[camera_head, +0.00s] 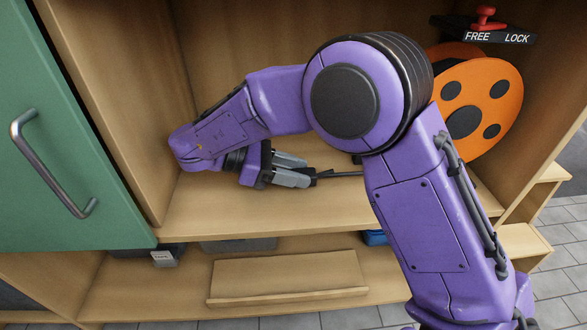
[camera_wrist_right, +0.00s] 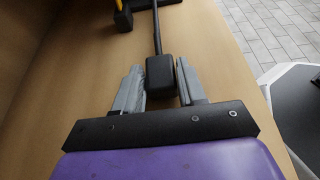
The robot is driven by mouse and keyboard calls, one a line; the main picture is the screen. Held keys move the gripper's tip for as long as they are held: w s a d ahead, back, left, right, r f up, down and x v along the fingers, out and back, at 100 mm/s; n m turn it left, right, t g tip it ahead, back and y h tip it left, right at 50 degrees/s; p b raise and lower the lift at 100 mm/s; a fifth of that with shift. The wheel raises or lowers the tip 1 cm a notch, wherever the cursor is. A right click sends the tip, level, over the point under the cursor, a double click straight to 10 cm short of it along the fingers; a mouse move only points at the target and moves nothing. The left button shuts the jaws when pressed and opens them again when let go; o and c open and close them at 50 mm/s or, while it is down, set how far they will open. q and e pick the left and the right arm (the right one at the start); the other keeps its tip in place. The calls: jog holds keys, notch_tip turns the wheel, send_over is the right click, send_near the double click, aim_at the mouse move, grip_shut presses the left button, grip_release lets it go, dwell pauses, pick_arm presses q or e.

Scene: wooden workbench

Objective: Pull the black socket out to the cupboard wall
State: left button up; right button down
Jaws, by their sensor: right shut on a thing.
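The black socket (camera_wrist_right: 161,78) is a small block on the end of a black cable (camera_wrist_right: 157,30). My right gripper (camera_head: 312,176) is shut on it inside the cupboard, low over the shelf. In the right wrist view the two grey fingers (camera_wrist_right: 160,88) stand on either side of the socket. The cable runs to the right and passes behind my purple right arm. An orange cable reel (camera_head: 496,83) stands at the right of the shelf, partly hidden by that arm. The left wall of the cupboard (camera_head: 120,85) is beside my right wrist. My left gripper is not in view.
A green door (camera_head: 55,130) with a metal handle stands at the left. A red lever (camera_head: 485,18) sits above the reel at a FREE/LOCK label, nearer FREE. A wooden board (camera_head: 290,275) lies on the lower shelf. The shelf front (camera_head: 320,215) is clear.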

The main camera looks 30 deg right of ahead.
jog(key=c, duration=0.7)
grip_release()
notch_tip(320, 180, up, 4)
jog(key=p, duration=0.3)
jog(key=shift+w+r, duration=0.1)
jog(key=shift+r, duration=0.1)
pick_arm(q)
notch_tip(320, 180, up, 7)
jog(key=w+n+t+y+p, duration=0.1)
jog(key=p, duration=0.2)
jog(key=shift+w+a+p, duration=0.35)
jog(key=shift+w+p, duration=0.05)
pick_arm(e)
jog(key=s+a+r, duration=0.2)
jog(key=s+r, duration=0.1)
jog(key=s, duration=0.1)
jog(key=s+a+r, duration=0.2)
jog(key=s, duration=0.2)
jog(key=s+a+r, duration=0.3)
jog(key=s, duration=0.1)
jog(key=shift+s+r, duration=0.2)
jog(key=shift+r, duration=0.1)
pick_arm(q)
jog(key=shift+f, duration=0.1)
pick_arm(e)
jog(key=shift+c, duration=0.4)
